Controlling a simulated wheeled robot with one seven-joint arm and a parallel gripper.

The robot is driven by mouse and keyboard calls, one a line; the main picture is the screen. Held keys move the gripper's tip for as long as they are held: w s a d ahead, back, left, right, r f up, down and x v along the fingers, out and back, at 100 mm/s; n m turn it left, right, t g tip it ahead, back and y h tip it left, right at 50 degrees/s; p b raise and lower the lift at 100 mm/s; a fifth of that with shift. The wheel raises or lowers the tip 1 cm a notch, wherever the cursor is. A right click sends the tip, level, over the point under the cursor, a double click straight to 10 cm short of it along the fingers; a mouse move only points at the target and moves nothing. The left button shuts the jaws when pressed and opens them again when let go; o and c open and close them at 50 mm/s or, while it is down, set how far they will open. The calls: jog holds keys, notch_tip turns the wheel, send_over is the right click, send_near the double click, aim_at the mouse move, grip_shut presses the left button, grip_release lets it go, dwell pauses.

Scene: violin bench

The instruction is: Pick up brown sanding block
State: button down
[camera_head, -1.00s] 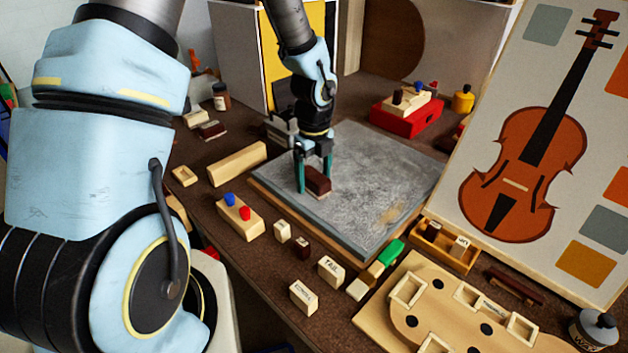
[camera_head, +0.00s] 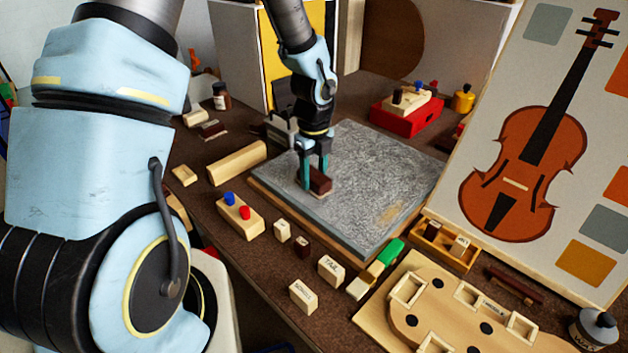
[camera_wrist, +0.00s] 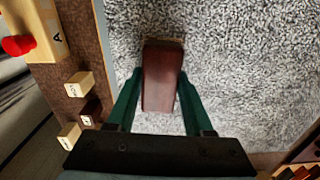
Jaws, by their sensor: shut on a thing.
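The brown sanding block (camera_head: 320,181) is a dark reddish-brown block at the left part of a grey mat (camera_head: 375,170). My gripper (camera_head: 314,180) points down over it, with one green finger on each side. In the wrist view the block (camera_wrist: 161,78) lies lengthwise between the fingers of my gripper (camera_wrist: 160,108), and they are closed on it. A lighter strip shows at its far end. I cannot tell whether its underside touches the mat.
A wooden piece with blue and red pegs (camera_head: 240,215) and several small lettered blocks (camera_head: 331,269) stand along the near edge. A long wooden bar (camera_head: 237,163) lies left of the mat. A red box (camera_head: 407,115) stands behind. The mat's right side is clear.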

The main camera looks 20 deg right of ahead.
aim_at(315, 175)
jog(key=shift+r, duration=0.1)
notch_tip(315, 175, up, 10)
jog(key=shift+f+b, duration=0.1)
jog(key=shift+b, duration=0.2)
jog(key=c, duration=0.8)
grip_release()
jog(key=shift+c, duration=0.2)
jog(key=c, duration=0.6)
jog(key=shift+s, duration=0.1)
jog(key=shift+c, duration=0.2)
